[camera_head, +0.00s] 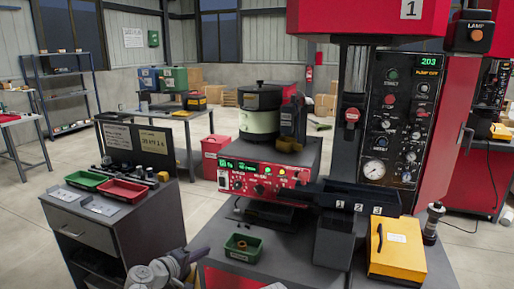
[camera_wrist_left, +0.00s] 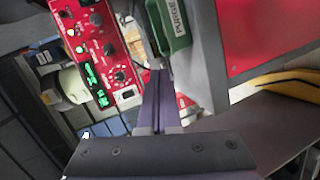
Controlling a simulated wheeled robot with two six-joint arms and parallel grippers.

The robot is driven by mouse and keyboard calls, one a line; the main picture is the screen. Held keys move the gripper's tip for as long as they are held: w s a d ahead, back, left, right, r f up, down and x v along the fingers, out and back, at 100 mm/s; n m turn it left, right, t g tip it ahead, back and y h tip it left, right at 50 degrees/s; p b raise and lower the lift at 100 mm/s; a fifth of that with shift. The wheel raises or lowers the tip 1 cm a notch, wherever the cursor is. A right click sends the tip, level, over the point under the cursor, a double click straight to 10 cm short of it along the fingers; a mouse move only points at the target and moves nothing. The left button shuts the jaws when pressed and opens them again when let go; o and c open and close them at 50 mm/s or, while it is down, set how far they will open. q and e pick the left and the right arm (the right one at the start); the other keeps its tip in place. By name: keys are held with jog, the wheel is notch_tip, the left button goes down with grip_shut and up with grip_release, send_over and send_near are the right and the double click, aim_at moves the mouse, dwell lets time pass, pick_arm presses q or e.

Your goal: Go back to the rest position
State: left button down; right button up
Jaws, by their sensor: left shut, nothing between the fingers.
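My left gripper (camera_head: 200,256) is low in the head view, in front of the machine table, at the table's near left edge. Its grey wrist shows at the bottom of the picture. In the left wrist view its two long fingers (camera_wrist_left: 158,85) lie together, shut, with nothing between them. My right gripper is in neither view.
A small green bin (camera_head: 243,246) stands on the table close to my left gripper; a green PURGE bin (camera_wrist_left: 172,25) shows beyond the fingertips. The red control box (camera_head: 262,182), yellow box (camera_head: 397,248) and grey cabinet (camera_head: 122,235) stand around. Floor is clear between cabinet and table.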

pick_arm(q)
jog(key=s+d+f+m+g+y, duration=0.5)
jog(key=s+d+f+m+g, duration=0.75)
jog(key=s, duration=0.45)
jog(key=s+a+f+y, duration=0.1)
jog(key=s+f+y, duration=0.2)
jog(key=s+y, duration=0.15)
notch_tip(320, 180, up, 13)
jog(key=p, duration=1.2)
jog(key=shift+s+a+m+h, duration=0.25)
jog(key=shift+a+m+h, duration=0.1)
jog(key=shift+m, duration=0.1)
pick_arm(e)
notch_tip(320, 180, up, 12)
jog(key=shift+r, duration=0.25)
pick_arm(q)
jog(key=shift+f, duration=0.15)
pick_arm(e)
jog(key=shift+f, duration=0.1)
